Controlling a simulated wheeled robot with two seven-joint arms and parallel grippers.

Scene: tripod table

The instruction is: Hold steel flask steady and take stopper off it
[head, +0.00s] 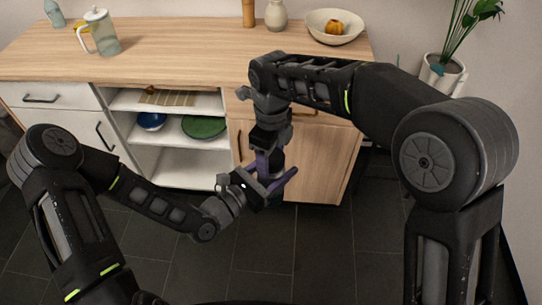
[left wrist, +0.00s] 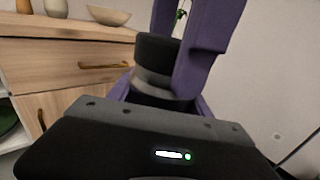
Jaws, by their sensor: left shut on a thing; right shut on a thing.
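The steel flask (left wrist: 153,82) shows in the left wrist view as a grey metal band, with a black cylindrical stopper (left wrist: 158,48) on top of it. No gap shows between the two. In the head view, both are mostly hidden among the purple fingers. My left gripper (head: 278,186) comes in from the lower left and is shut on the flask, in mid-air in front of the cabinet. My right gripper (head: 269,166) reaches down from above and is shut on the stopper. The flask's lower part is largely hidden.
A wooden-topped cabinet (head: 180,66) stands behind my grippers, with open shelves holding a green plate (head: 204,127) and a blue bowl (head: 151,121). A jug (head: 103,34), a vase (head: 276,16) and a bowl (head: 322,33) stand on top. The dark floor in front is clear.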

